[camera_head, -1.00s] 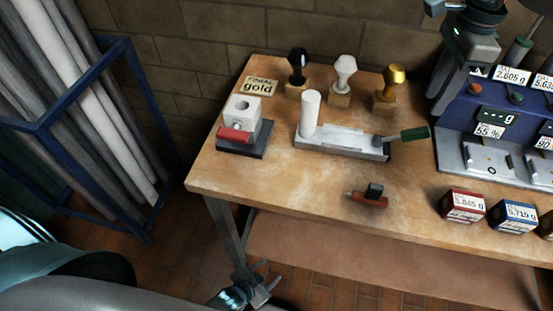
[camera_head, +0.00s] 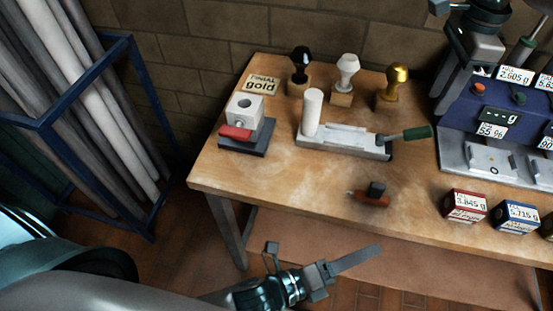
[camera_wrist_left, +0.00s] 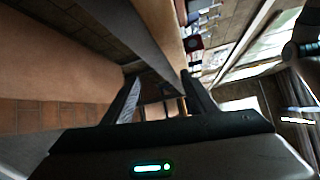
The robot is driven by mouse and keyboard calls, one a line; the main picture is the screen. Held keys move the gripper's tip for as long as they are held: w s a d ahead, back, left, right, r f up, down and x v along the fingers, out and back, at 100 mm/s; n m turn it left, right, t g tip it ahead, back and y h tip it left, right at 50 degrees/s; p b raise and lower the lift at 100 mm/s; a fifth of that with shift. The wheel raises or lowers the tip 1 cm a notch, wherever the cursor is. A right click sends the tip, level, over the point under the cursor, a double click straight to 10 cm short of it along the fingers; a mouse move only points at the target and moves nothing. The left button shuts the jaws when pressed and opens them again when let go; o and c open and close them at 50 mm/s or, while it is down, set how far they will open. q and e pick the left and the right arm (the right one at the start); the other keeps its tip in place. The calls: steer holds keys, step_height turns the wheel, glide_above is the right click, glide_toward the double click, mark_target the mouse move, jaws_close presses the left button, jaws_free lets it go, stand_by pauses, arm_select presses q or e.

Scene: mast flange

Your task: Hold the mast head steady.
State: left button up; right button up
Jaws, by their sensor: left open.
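No part is labelled as the mast head. A white block with a round hole in its top (camera_head: 244,107) sits on a dark base with a red handle, at the left of the wooden bench. A white upright cylinder (camera_head: 312,110) stands on a grey tray-like fixture (camera_head: 370,149) to its right. My left gripper (camera_head: 325,252) is open and empty, low in front of the bench and apart from these parts. It also shows in the left wrist view (camera_wrist_left: 160,82). My right gripper (camera_head: 455,85) points down at the upper right; its jaw opening is unclear.
Black (camera_head: 301,62), white (camera_head: 347,70) and gold (camera_head: 397,80) finials stand on wooden blocks at the back, near a "FINIAL gold" card (camera_head: 262,84). A small red-brown tool (camera_head: 371,197) lies near the front. A blue scale unit (camera_head: 497,117) and small labelled boxes stand right.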

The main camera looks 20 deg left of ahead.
mark_target(317, 114)
arm_select(q)
step_height(317, 114, up, 8)
steer(key=s+a+m+t, duration=0.1)
steer(key=a+m, duration=0.2)
steer(key=m, duration=0.4)
steer(key=w+a+t+y, duration=0.1)
steer(key=w+a, duration=0.1)
steer(key=a, duration=0.1)
steer(key=w+a+m+t+y, duration=0.1)
steer(key=w+a, duration=0.1)
steer(key=a, duration=0.2)
steer(key=w+a+r+t+y, duration=0.1)
steer(key=w+a+y, duration=0.1)
steer(key=w+a, duration=0.1)
steer(key=shift+a+m, duration=0.3)
steer(key=shift+m, duration=0.1)
steer(key=w+a+y, duration=0.1)
steer(key=a, duration=0.2)
steer(key=w+a+r+t+y, duration=0.1)
steer(key=w+a, duration=0.1)
steer(key=w+a+r+t+y, duration=0.1)
steer(key=a, duration=0.2)
steer(key=shift+w+a+y, duration=0.25)
steer(key=shift+a+y, duration=0.1)
steer(key=shift+y, duration=0.05)
steer(key=shift+w, duration=0.15)
steer(key=x, duration=1.7)
steer(key=shift+d+r, duration=0.1)
steer(key=shift+d, duration=0.05)
